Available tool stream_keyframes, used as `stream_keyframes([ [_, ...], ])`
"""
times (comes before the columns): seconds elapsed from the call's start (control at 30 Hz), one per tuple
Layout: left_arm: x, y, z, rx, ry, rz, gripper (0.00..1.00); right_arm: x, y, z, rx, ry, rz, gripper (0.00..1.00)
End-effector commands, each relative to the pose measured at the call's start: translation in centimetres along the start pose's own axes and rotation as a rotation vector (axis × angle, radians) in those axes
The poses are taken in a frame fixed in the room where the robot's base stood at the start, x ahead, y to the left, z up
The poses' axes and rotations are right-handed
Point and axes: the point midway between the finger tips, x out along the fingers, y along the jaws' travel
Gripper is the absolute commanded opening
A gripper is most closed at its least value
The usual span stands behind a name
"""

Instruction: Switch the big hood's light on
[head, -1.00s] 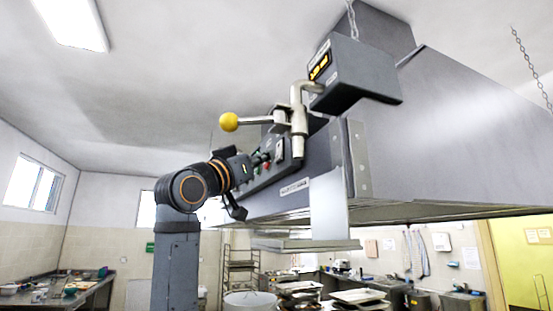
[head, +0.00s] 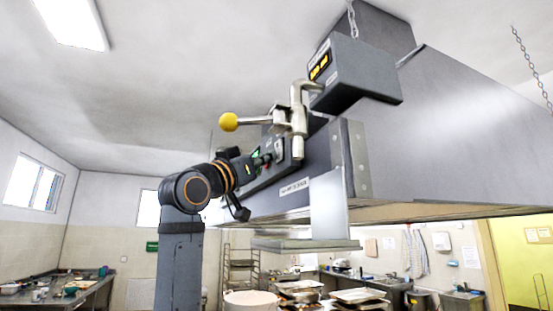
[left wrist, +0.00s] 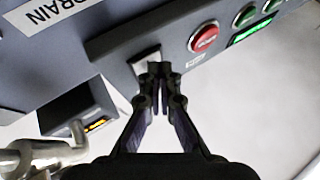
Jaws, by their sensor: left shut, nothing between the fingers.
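The big hood (head: 450,130) hangs at upper right in the head view. Its underside and the pot below look warmly lit. A control panel (head: 283,160) is on its near face. In the left wrist view the panel shows a pale rocker switch (left wrist: 146,54), a red button (left wrist: 204,37), green buttons (left wrist: 244,16) and a lit green indicator (left wrist: 252,31). My left gripper (head: 260,161) is shut and empty at the panel. In the left wrist view its fingertips (left wrist: 160,70) are at the switch, partly covering it; contact is unclear. My right gripper is out of view.
A yellow-knobbed lever (head: 229,122) and pipe stand out close above my left gripper. A box with an amber display (head: 360,75) hangs above them. A stockpot (head: 250,302) and trays (head: 358,296) are below the hood. Open air lies left of my arm.

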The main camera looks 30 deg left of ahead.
Motion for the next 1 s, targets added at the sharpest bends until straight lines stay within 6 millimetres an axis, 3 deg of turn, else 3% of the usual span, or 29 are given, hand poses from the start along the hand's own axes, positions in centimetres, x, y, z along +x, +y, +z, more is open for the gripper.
stream_keyframes([
  [0.63, -1.3, -1.0, -0.9, 0.001, 0.001, -0.001, 0.0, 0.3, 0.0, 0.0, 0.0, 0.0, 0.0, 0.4],
  [1.0, -3.9, -2.9, -2.8, 0.002, 0.002, -0.002, 0.0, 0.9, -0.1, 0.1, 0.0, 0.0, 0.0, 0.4],
])
